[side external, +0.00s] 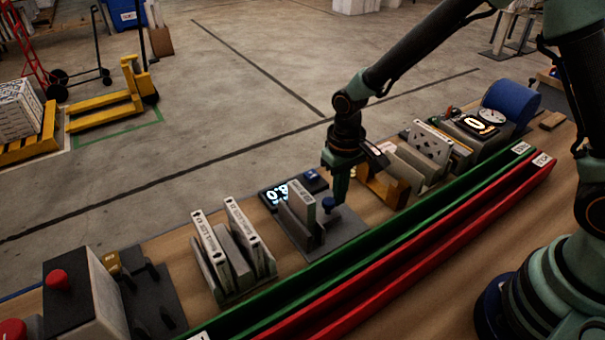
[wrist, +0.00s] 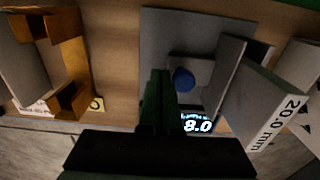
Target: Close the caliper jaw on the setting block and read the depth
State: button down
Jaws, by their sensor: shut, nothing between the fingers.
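The caliper is a grey base plate (side external: 345,226) with upright grey jaws and a blue knob (side external: 328,204) on its sliding part; the knob also shows in the wrist view (wrist: 183,80). A pale block marked 20.0 mm (wrist: 272,122) stands upright at the jaws; the side view shows it too (side external: 302,200). Whether the jaw touches it, I cannot tell. The lit display (wrist: 198,123) reads 8.0. My gripper (side external: 340,198) is shut and empty, pointing down beside the knob, on its right in the side view and its left in the wrist view (wrist: 160,75).
Green (side external: 400,237) and red (side external: 430,243) rails run along the near side. A blue roll (side external: 510,103) is at the far end.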

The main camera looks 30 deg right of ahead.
jog(key=shift+d, duration=0.3)
notch_tip(320, 180, up, 7)
dwell(0.8)
jog(key=s+d+r+t, duration=0.2)
jog(key=s+d+r, duration=0.3)
jog(key=r, duration=0.2)
jog(key=s+d+r+t, duration=0.3)
jog(key=s+d+r, duration=0.2)
jog(key=r, duration=0.3)
jog(key=shift+s+t, duration=0.25)
jog(key=shift+t, duration=0.05)
